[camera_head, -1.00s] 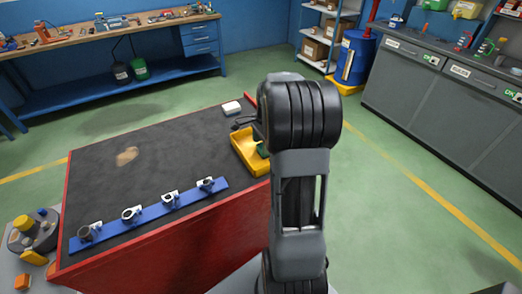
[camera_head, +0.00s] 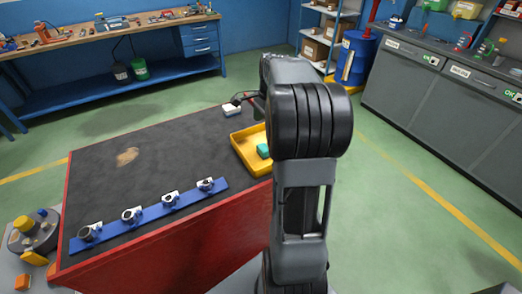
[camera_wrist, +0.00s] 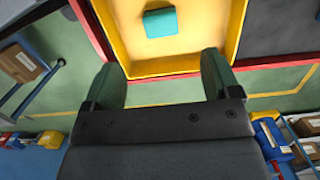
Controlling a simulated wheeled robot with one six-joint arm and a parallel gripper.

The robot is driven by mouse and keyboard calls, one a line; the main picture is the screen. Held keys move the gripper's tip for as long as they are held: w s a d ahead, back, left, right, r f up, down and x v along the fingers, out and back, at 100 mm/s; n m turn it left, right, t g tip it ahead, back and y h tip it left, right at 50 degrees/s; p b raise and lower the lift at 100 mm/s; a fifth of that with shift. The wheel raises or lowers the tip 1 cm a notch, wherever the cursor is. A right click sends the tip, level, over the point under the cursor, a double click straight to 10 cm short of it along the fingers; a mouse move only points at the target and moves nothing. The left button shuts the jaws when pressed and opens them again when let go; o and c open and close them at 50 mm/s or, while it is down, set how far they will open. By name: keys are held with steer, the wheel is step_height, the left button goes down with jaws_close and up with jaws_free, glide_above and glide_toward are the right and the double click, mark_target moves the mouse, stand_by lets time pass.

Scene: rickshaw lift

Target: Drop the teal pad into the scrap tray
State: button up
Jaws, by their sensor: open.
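The teal pad (camera_head: 263,151) lies inside the yellow scrap tray (camera_head: 241,152) at the right end of the dark bench top. In the wrist view the teal pad (camera_wrist: 160,22) rests on the floor of the yellow tray (camera_wrist: 190,50), apart from my fingers. My gripper (camera_wrist: 164,75) is open and empty, its two green-grey fingertips spread near the tray's edge. In the head view my arm hides part of the tray, and the gripper shows only partly behind the arm.
A blue rail (camera_head: 150,210) with several grey clamps runs along the bench's front. A white block (camera_head: 232,110) lies behind the tray. The middle of the red-edged bench (camera_head: 160,150) is clear apart from a tan stain (camera_head: 127,156).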

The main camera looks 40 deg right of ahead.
steer(key=shift+d+r, duration=0.2)
steer(key=shift+r, duration=1.15)
steer(key=shift+d+r, duration=0.15)
steer(key=shift+r, duration=1.15)
steer(key=s+a+f+n+t, duration=0.1)
steer(key=s+a+f+n, duration=0.1)
steer(key=s+a+n, duration=0.2)
steer(key=s+a+f+n+t+h, duration=0.1)
steer(key=s+a+n, duration=0.3)
steer(key=a+n, duration=0.5)
steer(key=s+a+f+n+t, duration=0.1)
steer(key=s+a+f+n, duration=0.2)
steer(key=a+n, duration=0.3)
steer(key=s+a, duration=0.1)
steer(key=a, duration=0.2)
steer(key=shift+a+f+n+t, duration=0.25)
steer(key=shift+f+n+t, duration=0.05)
steer(key=shift+n, duration=0.1)
steer(key=shift+s, duration=0.1)
